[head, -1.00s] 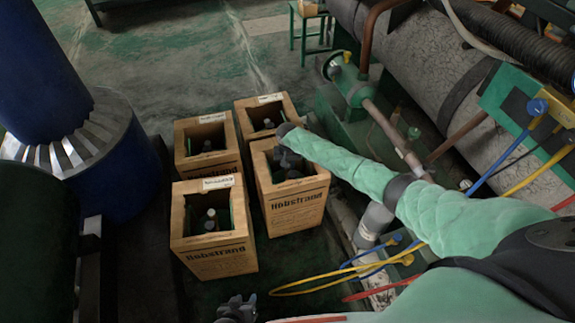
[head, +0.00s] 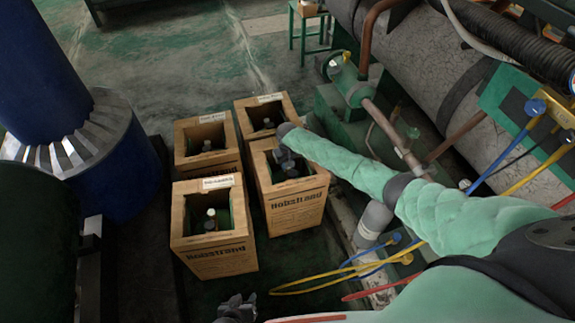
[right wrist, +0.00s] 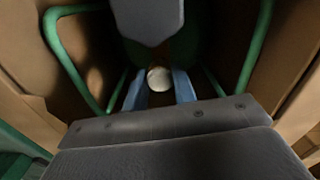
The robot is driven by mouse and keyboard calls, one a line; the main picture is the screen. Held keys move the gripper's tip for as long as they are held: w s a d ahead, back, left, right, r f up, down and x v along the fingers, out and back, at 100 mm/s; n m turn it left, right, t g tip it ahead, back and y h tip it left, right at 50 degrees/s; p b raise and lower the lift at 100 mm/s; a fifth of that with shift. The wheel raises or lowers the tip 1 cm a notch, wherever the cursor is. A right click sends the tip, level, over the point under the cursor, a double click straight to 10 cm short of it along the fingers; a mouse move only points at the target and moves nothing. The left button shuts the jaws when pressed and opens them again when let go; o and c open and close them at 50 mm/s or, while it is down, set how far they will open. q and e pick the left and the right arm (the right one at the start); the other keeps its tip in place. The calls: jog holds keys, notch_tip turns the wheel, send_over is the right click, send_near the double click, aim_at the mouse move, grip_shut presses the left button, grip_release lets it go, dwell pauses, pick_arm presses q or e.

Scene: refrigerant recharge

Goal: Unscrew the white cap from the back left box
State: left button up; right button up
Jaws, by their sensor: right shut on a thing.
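The back left box (head: 206,133) is an open brown crate with a bottle top (head: 207,146) showing inside. My right gripper (head: 290,168) is not at that box; it reaches down into the front right box (head: 296,208). In the right wrist view its two bluish fingers (right wrist: 160,88) are shut on a round white cap (right wrist: 159,78) inside a box with green bars. The bottle below that cap is mostly hidden. My left gripper (head: 236,308) is at the bottom edge of the head view, clear of the boxes; its jaws are too unclear to read.
The front left box (head: 214,256) holds a bottle with a pale top. The back right box (head: 266,104) also holds one. A blue column (head: 75,150) stands left, pipes and a large cylinder right. Yellow hoses (head: 320,282) lie in front. Open floor lies behind the boxes.

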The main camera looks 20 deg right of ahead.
jog(key=shift+r, duration=0.1)
jog(key=shift+a+r+p, duration=0.1)
jog(key=shift+r+p, duration=2.3)
jog(key=shift+p, duration=0.05)
